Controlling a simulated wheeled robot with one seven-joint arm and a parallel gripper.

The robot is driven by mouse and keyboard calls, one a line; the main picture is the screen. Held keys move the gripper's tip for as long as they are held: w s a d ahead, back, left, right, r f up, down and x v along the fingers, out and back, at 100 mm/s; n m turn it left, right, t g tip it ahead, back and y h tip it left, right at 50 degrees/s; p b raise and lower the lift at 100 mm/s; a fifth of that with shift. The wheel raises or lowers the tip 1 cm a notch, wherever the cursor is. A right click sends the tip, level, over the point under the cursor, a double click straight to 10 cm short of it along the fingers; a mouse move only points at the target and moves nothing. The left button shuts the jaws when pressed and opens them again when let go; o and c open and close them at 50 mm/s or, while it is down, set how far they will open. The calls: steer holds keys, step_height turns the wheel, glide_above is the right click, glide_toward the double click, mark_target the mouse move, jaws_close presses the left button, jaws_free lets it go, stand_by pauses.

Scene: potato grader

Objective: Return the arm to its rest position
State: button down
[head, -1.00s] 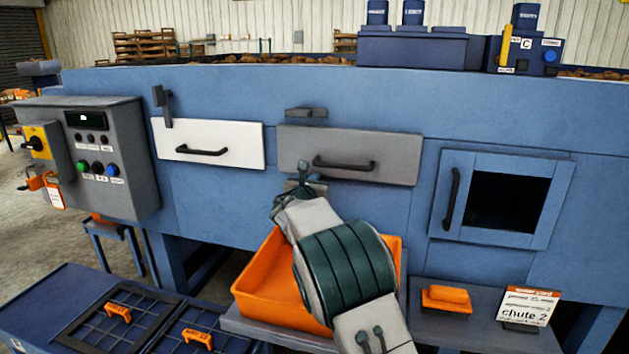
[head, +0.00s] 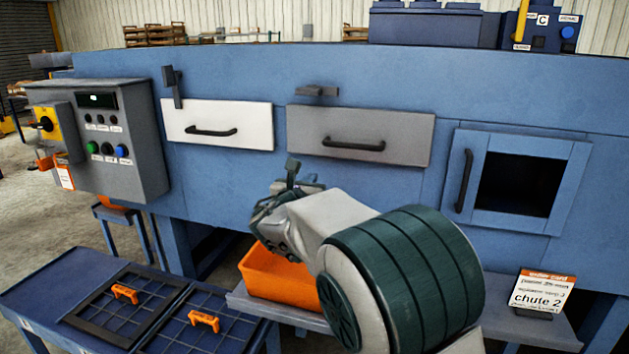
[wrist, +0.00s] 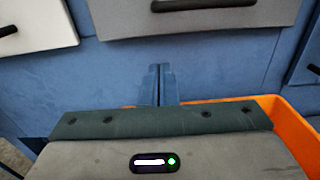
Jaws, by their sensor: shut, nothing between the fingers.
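My gripper (head: 292,172) is in front of the blue machine (head: 240,90), just below the grey drawer front (head: 360,135), and apart from it. In the wrist view its fingers (wrist: 160,84) lie side by side, shut, with nothing between them. My wrist and arm hide part of the orange tray (head: 275,275) below; the tray's rim also shows at the right in the wrist view (wrist: 285,118).
A white drawer front (head: 218,122) is left of the grey one. A framed opening (head: 520,185) with a handle is at the right. A control box (head: 105,140) stands at the left. Grids with orange handles (head: 125,293) lie at lower left; a chute 2 card (head: 543,292) stands at lower right.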

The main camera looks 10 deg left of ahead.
steer(key=s+d+f+m+g+h+p, duration=0.1)
steer(key=s+d+f+m+g, duration=0.15)
steer(key=s+d+m, duration=0.5)
steer(key=s+d+f+m+g+h, duration=0.15)
steer(key=d+m+g, duration=0.3)
steer(key=d, duration=0.55)
steer(key=s+d+f+m+g+h+p, duration=0.1)
steer(key=s+d+m+g, duration=0.2)
steer(key=s+d+m, duration=0.45)
steer(key=s+f+m+g+y+p, duration=0.1)
steer(key=s+f+m+g+y, duration=0.1)
steer(key=s+m, duration=0.5)
steer(key=s+f+m+g+y+p, duration=0.1)
steer(key=s+f+m+y, duration=0.3)
steer(key=s, duration=0.9)
steer(key=d+m+g, duration=0.1)
steer(key=m, duration=0.2)
steer(key=shift+s+f+m+g, duration=0.15)
steer(key=shift+s+m+g, duration=0.2)
steer(key=shift+s+g, duration=0.05)
steer(key=shift+y, duration=0.25)
